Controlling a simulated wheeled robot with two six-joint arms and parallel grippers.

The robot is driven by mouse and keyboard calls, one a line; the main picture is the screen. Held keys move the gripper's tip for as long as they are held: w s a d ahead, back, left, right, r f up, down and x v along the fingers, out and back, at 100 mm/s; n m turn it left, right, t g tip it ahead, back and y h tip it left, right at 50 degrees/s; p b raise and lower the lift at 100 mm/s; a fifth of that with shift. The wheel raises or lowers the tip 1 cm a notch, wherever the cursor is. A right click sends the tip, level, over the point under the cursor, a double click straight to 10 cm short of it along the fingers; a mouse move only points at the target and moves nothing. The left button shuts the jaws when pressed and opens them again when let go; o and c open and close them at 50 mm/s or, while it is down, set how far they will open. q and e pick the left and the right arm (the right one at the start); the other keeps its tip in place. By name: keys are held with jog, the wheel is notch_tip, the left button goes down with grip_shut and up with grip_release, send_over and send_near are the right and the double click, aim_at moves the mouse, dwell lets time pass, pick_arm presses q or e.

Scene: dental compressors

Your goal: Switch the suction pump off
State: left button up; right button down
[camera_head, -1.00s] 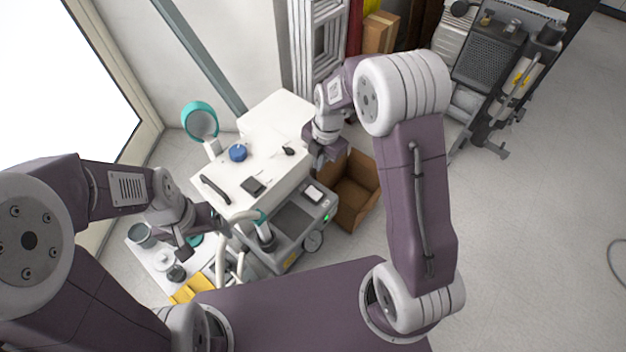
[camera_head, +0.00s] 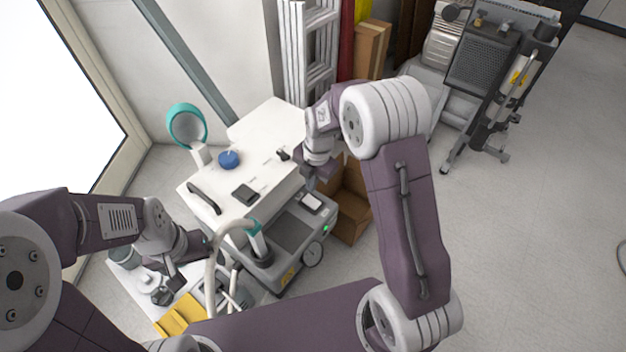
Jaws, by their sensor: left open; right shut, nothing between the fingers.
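The suction pump (camera_head: 292,232) is a grey unit below the front of the white cart. It has a dark recessed top, a small white-and-dark panel, a round gauge and a green lit spot (camera_head: 326,228) on its right side. A pale hose with a teal fitting rises from it. My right gripper (camera_head: 309,183) is shut and empty, above the pump's back right corner and beside the cart's right edge, apart from the green spot. My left gripper (camera_head: 170,268) is open over the small white table at lower left; its fingers are partly hard to make out.
The white cart (camera_head: 240,190) carries a blue round item, a black handle and a small dark box. A cardboard box (camera_head: 352,205) stands right of the pump. The small table holds jars and a yellow cloth (camera_head: 182,315). Compressor equipment (camera_head: 490,70) stands at back right. Floor at right is clear.

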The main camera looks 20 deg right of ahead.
aim_at(310, 199)
jog(key=f+b, duration=0.1)
jog(key=f, duration=0.2)
jog(key=f+b, duration=0.1)
jog(key=f, duration=0.1)
jog(key=shift+w+a+f+b, duration=0.25)
jog(key=shift+b, duration=0.1)
jog(key=shift+f, duration=0.1)
jog(key=shift+s+d, duration=0.1)
jog(key=shift+s+d+p, duration=0.35)
jog(key=shift+s, duration=0.1)
